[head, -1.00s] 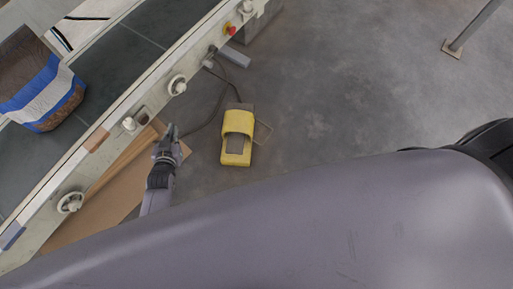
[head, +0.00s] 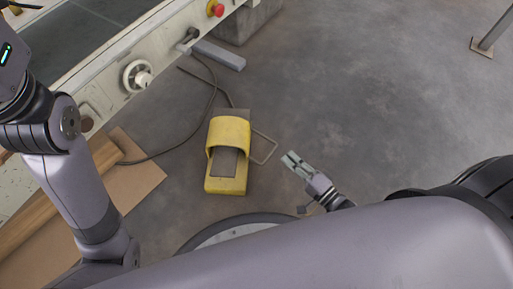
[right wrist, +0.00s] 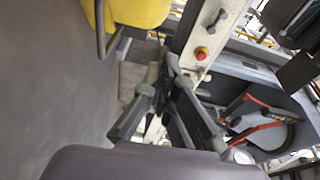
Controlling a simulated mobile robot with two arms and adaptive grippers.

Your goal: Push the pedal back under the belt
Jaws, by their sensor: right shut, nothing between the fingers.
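The yellow foot pedal (head: 228,130), with a hooded top and a dark tread, sits on the floor to the right of the belt conveyor (head: 110,78). A thin metal loop (head: 266,146) sticks out from its right side. My right gripper (head: 291,160) is shut and empty, low down to the right of the pedal and its loop, apart from both in the head view. In the right wrist view the pedal (right wrist: 140,10) shows at the top left, cut by the edge, beyond the fingers (right wrist: 170,82). My left arm enters at the left; its gripper is out of the picture.
A black cable (head: 190,145) runs on the floor left of the pedal. A cardboard sheet (head: 125,180) lies by the conveyor. A red button (head: 215,9) and a knob (head: 137,76) are on the conveyor's side. The floor to the right is open, with a post (head: 487,43) farther off.

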